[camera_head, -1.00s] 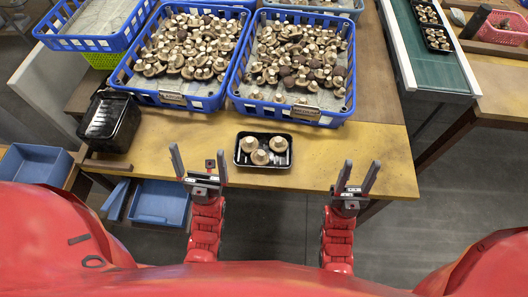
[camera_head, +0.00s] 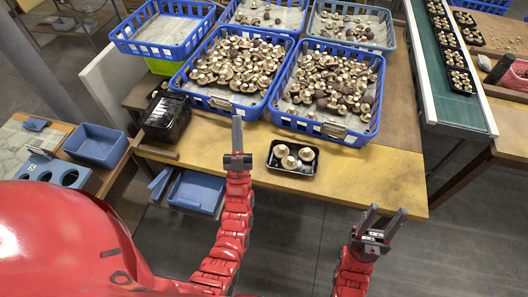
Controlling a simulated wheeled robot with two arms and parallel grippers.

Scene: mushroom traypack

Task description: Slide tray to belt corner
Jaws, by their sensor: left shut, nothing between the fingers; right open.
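A small black tray (camera_head: 271,161) with a few mushrooms lies on the yellow work table (camera_head: 350,185), close to its front edge. My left gripper (camera_head: 238,135) is shut and empty, pointing up to the left of the tray and apart from it. My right gripper (camera_head: 384,217) is open and empty, in front of the table edge, right of and nearer than the tray. The green belt (camera_head: 449,107) runs at the far right, with several filled black trays along its right side.
Two blue crates (camera_head: 270,116) full of mushrooms stand behind the tray, with more crates behind them. A stack of empty black trays (camera_head: 166,118) stands at the left. A white rail (camera_head: 416,75) borders the belt. The table right of the tray is clear.

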